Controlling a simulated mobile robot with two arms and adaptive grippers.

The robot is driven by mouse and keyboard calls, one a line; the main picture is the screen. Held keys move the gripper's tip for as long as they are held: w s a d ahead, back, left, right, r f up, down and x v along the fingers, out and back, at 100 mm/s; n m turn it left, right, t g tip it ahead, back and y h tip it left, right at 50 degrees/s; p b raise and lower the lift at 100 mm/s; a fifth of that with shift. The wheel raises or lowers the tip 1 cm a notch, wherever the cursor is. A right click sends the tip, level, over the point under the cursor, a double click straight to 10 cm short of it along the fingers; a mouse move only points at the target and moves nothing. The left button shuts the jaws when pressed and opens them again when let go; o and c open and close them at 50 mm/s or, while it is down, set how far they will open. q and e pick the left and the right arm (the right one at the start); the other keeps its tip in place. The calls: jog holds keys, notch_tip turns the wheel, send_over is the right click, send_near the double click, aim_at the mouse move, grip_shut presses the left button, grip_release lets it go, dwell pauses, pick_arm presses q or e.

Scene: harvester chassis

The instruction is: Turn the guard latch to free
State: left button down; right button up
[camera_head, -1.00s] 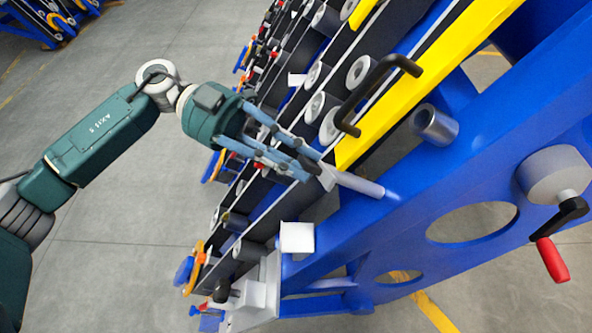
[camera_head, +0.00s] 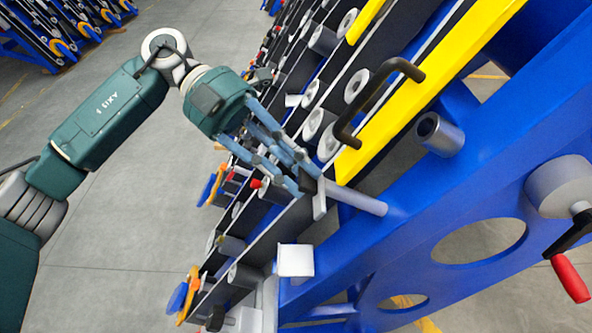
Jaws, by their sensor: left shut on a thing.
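My left gripper (camera_head: 308,182) comes in from the left with its blue-grey fingers close together. It is shut on a small latch piece at the left end of a light grey rod (camera_head: 358,199). I take this piece to be the guard latch (camera_head: 319,205); its pale flat plate hangs below the fingertips, and the fingers hide the rest. The yellow guard (camera_head: 440,80) with a black bow handle (camera_head: 372,100) lies just above and right of the rod. My right gripper is not in view.
The blue chassis frame (camera_head: 480,160) fills the right side, with a short metal tube (camera_head: 440,135) and a red-handled crank (camera_head: 570,278). A white block (camera_head: 296,260) sits below the gripper. Rollers line the chassis. Grey floor (camera_head: 130,230) is open at left.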

pick_arm(q)
jog(key=shift+r, duration=0.4)
jog(key=c, duration=1.7)
grip_release()
jog(key=shift+o, duration=0.2)
jog(key=shift+s+f, duration=0.1)
jog(key=v, duration=1.2)
